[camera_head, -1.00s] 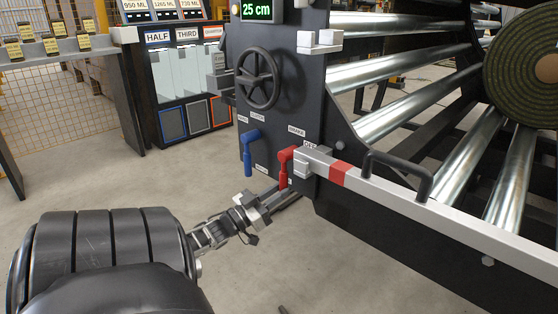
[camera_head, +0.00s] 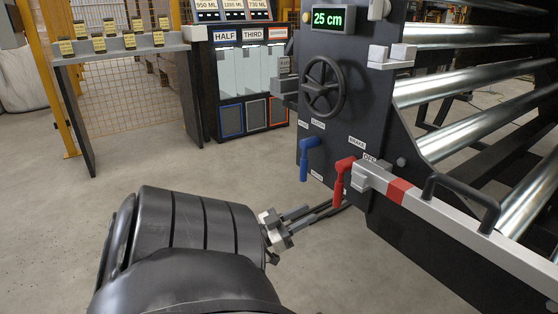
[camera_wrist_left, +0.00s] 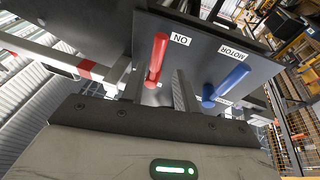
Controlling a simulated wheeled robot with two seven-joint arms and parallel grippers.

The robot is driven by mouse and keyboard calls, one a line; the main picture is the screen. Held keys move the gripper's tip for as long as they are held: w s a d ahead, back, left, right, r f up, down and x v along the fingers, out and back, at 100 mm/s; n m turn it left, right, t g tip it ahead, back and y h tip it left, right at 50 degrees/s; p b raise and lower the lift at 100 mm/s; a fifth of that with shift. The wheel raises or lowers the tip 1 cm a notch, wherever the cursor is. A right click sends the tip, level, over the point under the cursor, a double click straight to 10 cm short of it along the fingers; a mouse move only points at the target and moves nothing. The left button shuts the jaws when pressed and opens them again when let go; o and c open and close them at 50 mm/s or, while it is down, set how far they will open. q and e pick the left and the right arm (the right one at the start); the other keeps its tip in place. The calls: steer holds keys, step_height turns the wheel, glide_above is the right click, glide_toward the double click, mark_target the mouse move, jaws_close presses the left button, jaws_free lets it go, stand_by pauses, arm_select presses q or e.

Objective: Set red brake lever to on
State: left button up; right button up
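The red brake lever (camera_head: 341,180) is on the dark machine panel, with its handle hanging down from its pivot. In the left wrist view the red lever (camera_wrist_left: 157,60) has its handle end beside the ON label (camera_wrist_left: 180,39). The OFF label (camera_head: 370,158) is up near the pivot in the head view. My left gripper (camera_head: 342,207) is just below the lever's lower end. In the left wrist view its two fingers (camera_wrist_left: 158,88) stand apart, with the lever showing beyond and between them. I cannot tell whether they touch it. My right gripper is not in view.
A blue lever (camera_head: 308,158) hangs left of the red one. A black handwheel (camera_head: 323,87) is above. A pale bar with a red band (camera_head: 400,190) and a black handle (camera_head: 462,192) runs off to the right. Open floor (camera_head: 140,180) lies to the left.

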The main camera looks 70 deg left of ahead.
arm_select(q)
steer(key=v, duration=0.8)
steer(key=shift+w, duration=0.1)
